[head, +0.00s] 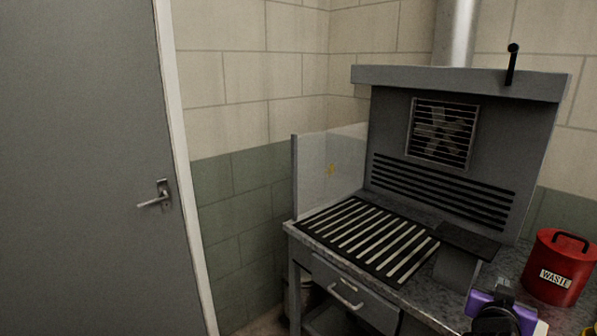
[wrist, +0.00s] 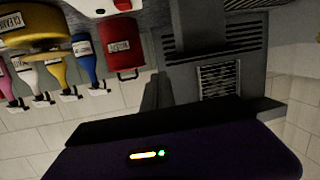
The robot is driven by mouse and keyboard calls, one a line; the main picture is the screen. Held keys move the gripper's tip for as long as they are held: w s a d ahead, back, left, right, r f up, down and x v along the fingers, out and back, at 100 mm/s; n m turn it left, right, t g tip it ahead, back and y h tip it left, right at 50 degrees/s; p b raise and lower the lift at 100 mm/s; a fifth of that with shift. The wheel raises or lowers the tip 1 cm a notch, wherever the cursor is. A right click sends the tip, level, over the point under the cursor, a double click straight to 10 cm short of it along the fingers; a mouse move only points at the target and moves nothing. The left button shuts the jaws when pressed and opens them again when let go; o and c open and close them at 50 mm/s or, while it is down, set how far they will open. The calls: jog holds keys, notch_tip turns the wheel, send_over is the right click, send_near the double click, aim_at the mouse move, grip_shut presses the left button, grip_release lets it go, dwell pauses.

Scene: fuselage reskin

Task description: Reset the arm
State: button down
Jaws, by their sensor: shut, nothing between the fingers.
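My gripper (wrist: 165,120) fills the lower part of the wrist view as a purple body with a black front edge and small lit indicators. It is shut with nothing held. In the head view, a purple and black part of my arm (head: 497,308) shows at the bottom right, over the front of the bench. The wrist picture looks upside down. The fingertips are not clearly seen.
A grey bench (head: 360,312) carries a slatted grille (head: 365,238) and a vented hood (head: 455,185). A red WASTE can (head: 557,268) stands at right. Several bottles, including a blue one (wrist: 84,55), show in the wrist view. A grey door (head: 80,170) is at left.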

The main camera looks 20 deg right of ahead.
jog(key=s+a+f+n+t+y, duration=0.1)
jog(key=s+a+n+t+y, duration=0.15)
jog(key=a, duration=0.55)
jog(key=s+a+f+n+t+y, duration=0.1)
jog(key=a+n+t+y, duration=0.1)
jog(key=a+n+t, duration=0.35)
jog(key=s+a+f+n+t+y, duration=0.1)
jog(key=s+a+y, duration=0.15)
jog(key=a, duration=0.75)
jog(key=s+a+f+y, duration=0.1)
jog(key=s+a, duration=0.3)
jog(key=s, duration=0.4)
jog(key=s+a+f+n+g+y, duration=0.1)
jog(key=s+a+y, duration=0.2)
jog(key=s+a, duration=0.2)
jog(key=s+a+f+n+g+y, duration=0.1)
jog(key=s+a, duration=0.4)
jog(key=s, duration=0.6)
jog(key=shift+f+y, duration=0.5)
jog(key=shift+y, duration=0.2)
